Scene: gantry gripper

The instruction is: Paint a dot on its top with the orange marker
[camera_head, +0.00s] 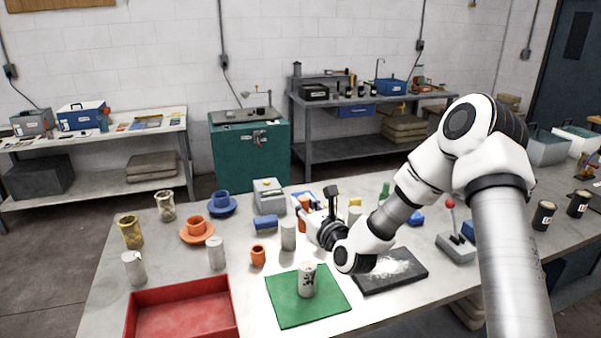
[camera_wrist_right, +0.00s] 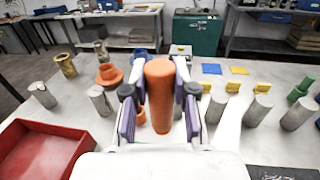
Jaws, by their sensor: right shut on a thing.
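My right gripper (camera_wrist_right: 160,125) is shut on an orange cylinder, which looks like the orange marker (camera_wrist_right: 160,85), held between its purple finger pads in the wrist view. In the head view this gripper (camera_head: 308,212) is above the table's middle, behind the green mat (camera_head: 280,300); the marker is mostly hidden there. A pale cylinder with dark markings (camera_head: 307,281) stands upright on the mat, apart from the gripper. Its top looks pale, too small to tell any dot. My left gripper is not in view.
A red tray (camera_head: 180,289) lies at front left. Grey cylinders (camera_head: 216,253), an orange mug (camera_head: 258,256) and cups on saucers stand nearby. A dark tray with white powder (camera_head: 392,270) lies right of the mat, and a red-knobbed lever box (camera_head: 455,246) stands farther right.

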